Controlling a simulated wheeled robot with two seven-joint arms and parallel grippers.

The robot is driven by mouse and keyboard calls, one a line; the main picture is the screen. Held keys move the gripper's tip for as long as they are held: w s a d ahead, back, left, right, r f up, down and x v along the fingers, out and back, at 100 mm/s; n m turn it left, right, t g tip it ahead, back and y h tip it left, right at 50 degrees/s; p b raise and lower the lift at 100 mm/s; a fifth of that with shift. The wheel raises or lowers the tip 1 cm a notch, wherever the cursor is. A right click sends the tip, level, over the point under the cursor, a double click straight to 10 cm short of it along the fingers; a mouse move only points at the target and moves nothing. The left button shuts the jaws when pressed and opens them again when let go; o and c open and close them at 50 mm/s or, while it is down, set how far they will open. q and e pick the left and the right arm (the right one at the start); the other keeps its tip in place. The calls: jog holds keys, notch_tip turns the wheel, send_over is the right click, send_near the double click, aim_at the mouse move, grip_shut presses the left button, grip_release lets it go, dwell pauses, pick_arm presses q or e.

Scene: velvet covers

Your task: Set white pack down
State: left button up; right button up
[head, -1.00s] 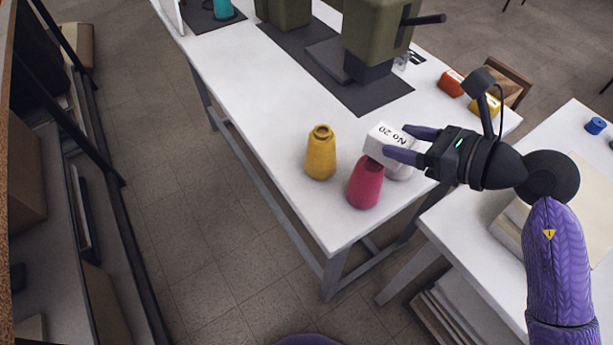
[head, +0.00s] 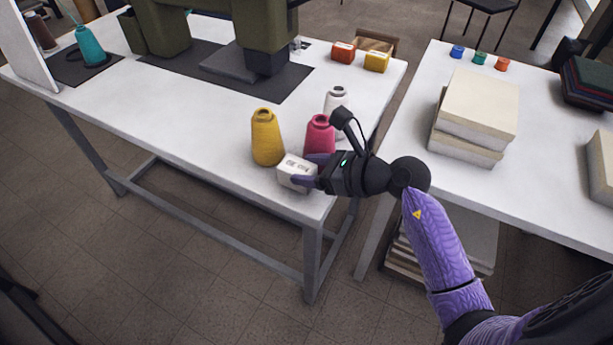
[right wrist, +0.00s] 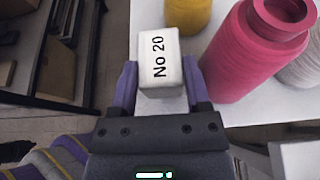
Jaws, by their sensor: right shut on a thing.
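The white pack (head: 294,172) is a small white box marked "No 20". My right gripper (head: 309,173) is shut on it at the front corner of the white table (head: 210,115). In the right wrist view the pack (right wrist: 160,58) sits between the two purple fingers (right wrist: 160,85). In the head view it is low over the table, close to the front edge; I cannot tell whether it touches the top. My left gripper is not in view.
A yellow cone (head: 266,138) stands behind left of the pack, a pink cone (head: 320,137) behind right, and a white cone (head: 336,99) further back. A sewing machine (head: 262,40) and red and yellow packs (head: 342,53) (head: 377,61) are behind. A second table (head: 480,185) stands right.

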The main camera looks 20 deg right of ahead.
jog(key=shift+f, duration=0.75)
jog(key=shift+r, duration=0.2)
jog(key=shift+f, duration=0.15)
jog(key=o, duration=1)
